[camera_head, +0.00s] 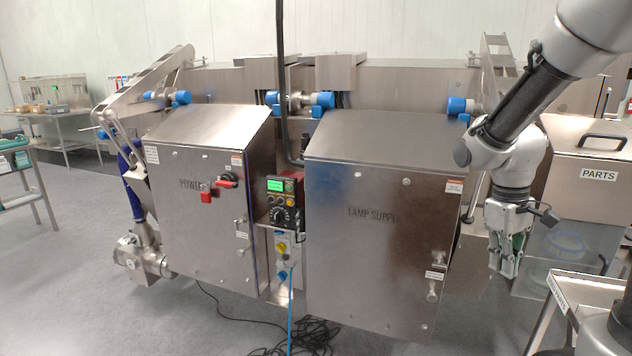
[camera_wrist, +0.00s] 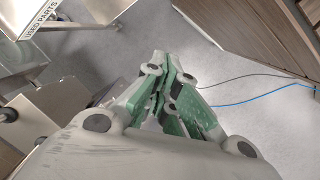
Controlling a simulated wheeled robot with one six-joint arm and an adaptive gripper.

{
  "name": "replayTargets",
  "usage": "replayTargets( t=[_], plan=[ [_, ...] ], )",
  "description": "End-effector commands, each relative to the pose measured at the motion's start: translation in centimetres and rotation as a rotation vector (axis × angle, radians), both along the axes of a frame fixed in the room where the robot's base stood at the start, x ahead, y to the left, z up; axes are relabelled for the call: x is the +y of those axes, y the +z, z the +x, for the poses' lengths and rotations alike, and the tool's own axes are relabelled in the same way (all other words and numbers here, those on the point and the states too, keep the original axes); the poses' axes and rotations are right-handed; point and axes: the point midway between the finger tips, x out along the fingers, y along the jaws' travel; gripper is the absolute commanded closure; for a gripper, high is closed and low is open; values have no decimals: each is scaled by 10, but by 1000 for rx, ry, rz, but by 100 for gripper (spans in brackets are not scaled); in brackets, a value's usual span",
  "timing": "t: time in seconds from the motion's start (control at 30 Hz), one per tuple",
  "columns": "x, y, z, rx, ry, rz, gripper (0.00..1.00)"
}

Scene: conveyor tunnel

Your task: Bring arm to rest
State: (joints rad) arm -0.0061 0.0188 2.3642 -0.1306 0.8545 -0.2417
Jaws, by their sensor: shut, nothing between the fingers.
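My gripper (camera_head: 507,268) hangs at the right of the head view, pointing down at the end of my grey arm. It is in front of the gap between the lamp supply cabinet (camera_head: 375,255) and the parts box (camera_head: 590,190). In the wrist view my gripper (camera_wrist: 167,62) shows green and grey fingers drawn together at the tips. Nothing shows between them. Below the fingers in that view is grey floor (camera_wrist: 200,60).
A power cabinet (camera_head: 200,220) stands left of a small control panel (camera_head: 284,205). Black and blue cables (camera_head: 300,335) lie on the floor. A used parts stand (camera_wrist: 30,20) shows in the wrist view's upper left corner. Open floor (camera_head: 70,270) lies at the left.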

Motion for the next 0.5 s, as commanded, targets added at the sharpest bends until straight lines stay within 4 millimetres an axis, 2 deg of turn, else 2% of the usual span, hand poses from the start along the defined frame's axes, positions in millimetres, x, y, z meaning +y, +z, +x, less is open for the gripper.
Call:
replayTargets(
  t=[0.03, 0.1, 0.2, 0.3, 0.5],
  plan=[
    [3, 18, -18, -39, -86, 9, 100],
    [8, 37, -42, -83, -196, 28, 100],
    [14, 59, -73, -153, -301, 61, 100],
    [19, 77, -97, -236, -333, 98, 100],
    [21, 107, -118, -406, -329, 137, 100]
  ],
)
